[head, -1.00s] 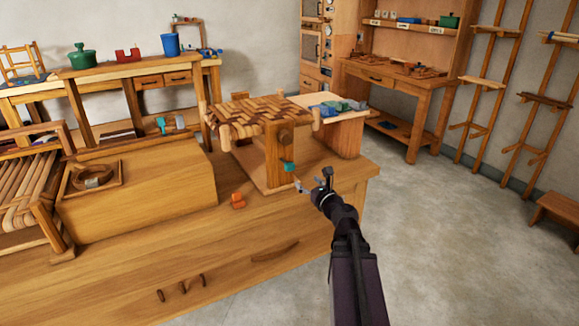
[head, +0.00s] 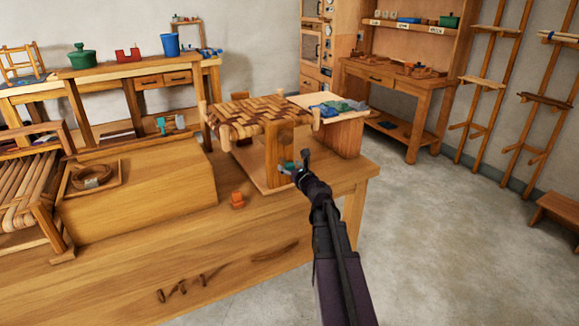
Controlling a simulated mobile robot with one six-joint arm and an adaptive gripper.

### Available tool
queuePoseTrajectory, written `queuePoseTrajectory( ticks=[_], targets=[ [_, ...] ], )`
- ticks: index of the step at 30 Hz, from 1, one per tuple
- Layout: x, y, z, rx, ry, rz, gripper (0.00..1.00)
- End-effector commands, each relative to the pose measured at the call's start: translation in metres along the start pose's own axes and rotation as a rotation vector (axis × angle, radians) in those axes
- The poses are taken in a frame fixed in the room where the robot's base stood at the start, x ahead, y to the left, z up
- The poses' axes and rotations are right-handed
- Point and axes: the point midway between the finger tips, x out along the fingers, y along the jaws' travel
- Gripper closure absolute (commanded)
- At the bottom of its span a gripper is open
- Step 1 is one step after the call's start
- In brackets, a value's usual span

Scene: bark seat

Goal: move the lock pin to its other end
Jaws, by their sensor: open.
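A woven bark seat (head: 245,114) rests on a wooden stand on the bench.
A small orange piece (head: 237,200) stands on the workbench (head: 130,265) left of my gripper. A large wooden box (head: 150,195) fills the bench's left side. A side board (head: 349,110) with blue and green items is behind. The bench front is mostly clear.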

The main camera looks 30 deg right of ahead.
Motion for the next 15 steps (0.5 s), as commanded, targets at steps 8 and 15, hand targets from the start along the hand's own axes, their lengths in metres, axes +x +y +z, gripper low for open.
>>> queuePoseTrajectory(
  ticks=[8,15],
  targets=[
    [0.0017,0.0002,0.0000,0.000,0.000,0.000,0.17],
    [0.0015,0.0002,0.0000,0.000,0.000,0.000,0.71]
  ],
)
